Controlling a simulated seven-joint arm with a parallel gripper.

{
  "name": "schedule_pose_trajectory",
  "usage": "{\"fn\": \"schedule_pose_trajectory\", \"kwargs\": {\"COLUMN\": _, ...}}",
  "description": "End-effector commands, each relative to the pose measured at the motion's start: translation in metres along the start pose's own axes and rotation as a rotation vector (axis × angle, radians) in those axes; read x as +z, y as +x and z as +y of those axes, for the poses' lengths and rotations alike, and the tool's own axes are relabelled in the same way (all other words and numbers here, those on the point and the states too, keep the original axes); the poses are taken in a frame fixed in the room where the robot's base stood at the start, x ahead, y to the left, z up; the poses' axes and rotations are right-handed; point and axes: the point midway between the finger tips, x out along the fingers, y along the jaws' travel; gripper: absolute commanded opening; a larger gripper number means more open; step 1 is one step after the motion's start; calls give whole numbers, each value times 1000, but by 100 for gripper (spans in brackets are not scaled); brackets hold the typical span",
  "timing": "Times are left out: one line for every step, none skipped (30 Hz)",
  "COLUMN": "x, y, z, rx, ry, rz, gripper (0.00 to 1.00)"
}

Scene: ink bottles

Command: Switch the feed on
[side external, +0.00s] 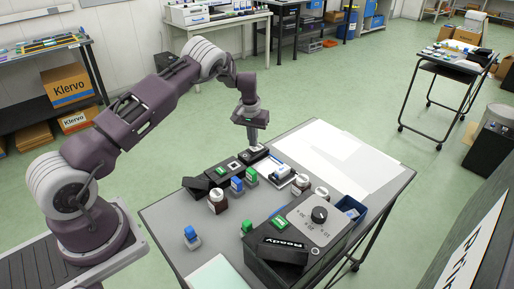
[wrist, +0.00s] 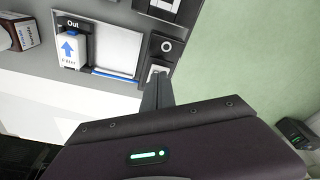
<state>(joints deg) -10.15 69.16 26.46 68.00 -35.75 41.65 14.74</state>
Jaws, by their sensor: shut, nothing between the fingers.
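A small black switch box with a white ring mark (wrist: 166,46) shows in the wrist view, with a pale rocker at its lower end by my fingertips. In the side view the box (side external: 254,155) stands at the table's far edge, directly under my gripper (side external: 252,141). My gripper is shut and empty, pointing down; its fingertips also show in the wrist view (wrist: 158,77). They overlap the pale rocker there, and I cannot tell whether they touch it. The rocker's position is partly hidden by the fingers.
A white block with a blue arrow (wrist: 70,48) sits under the word Out, beside a white panel (wrist: 117,50). White sheets (side external: 345,160) lie right.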

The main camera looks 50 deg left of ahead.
Motion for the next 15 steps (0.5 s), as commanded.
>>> {"fn": "schedule_pose_trajectory", "kwargs": {"x": 0, "y": 1, "z": 0, "rx": 0, "ry": 0, "rz": 0, "gripper": 0}}
{"fn": "schedule_pose_trajectory", "kwargs": {"x": 0, "y": 1, "z": 0, "rx": 0, "ry": 0, "rz": 0, "gripper": 0}}
{"fn": "schedule_pose_trajectory", "kwargs": {"x": 0, "y": 2, "z": 0, "rx": 0, "ry": 0, "rz": 0, "gripper": 0}}
{"fn": "schedule_pose_trajectory", "kwargs": {"x": 0, "y": 2, "z": 0, "rx": 0, "ry": 0, "rz": 0, "gripper": 0}}
{"fn": "schedule_pose_trajectory", "kwargs": {"x": 0, "y": 3, "z": 0, "rx": 0, "ry": 0, "rz": 0, "gripper": 0}}
{"fn": "schedule_pose_trajectory", "kwargs": {"x": 0, "y": 4, "z": 0, "rx": 0, "ry": 0, "rz": 0, "gripper": 0}}
{"fn": "schedule_pose_trajectory", "kwargs": {"x": 1, "y": 4, "z": 0, "rx": 0, "ry": 0, "rz": 0, "gripper": 0}}
{"fn": "schedule_pose_trajectory", "kwargs": {"x": 1, "y": 4, "z": 0, "rx": 0, "ry": 0, "rz": 0, "gripper": 0}}
{"fn": "schedule_pose_trajectory", "kwargs": {"x": 1, "y": 5, "z": 0, "rx": 0, "ry": 0, "rz": 0, "gripper": 0}}
{"fn": "schedule_pose_trajectory", "kwargs": {"x": 1, "y": 6, "z": 0, "rx": 0, "ry": 0, "rz": 0, "gripper": 0}}
{"fn": "schedule_pose_trajectory", "kwargs": {"x": 1, "y": 6, "z": 0, "rx": 0, "ry": 0, "rz": 0, "gripper": 0}}
{"fn": "schedule_pose_trajectory", "kwargs": {"x": 1, "y": 7, "z": 0, "rx": 0, "ry": 0, "rz": -1, "gripper": 0}}
{"fn": "schedule_pose_trajectory", "kwargs": {"x": 1, "y": 7, "z": 0, "rx": 0, "ry": 0, "rz": -1, "gripper": 0}}
{"fn": "schedule_pose_trajectory", "kwargs": {"x": 1, "y": 8, "z": 0, "rx": 0, "ry": 0, "rz": -1, "gripper": 0}}
{"fn": "schedule_pose_trajectory", "kwargs": {"x": 1, "y": 8, "z": 0, "rx": 0, "ry": 0, "rz": -1, "gripper": 0}}
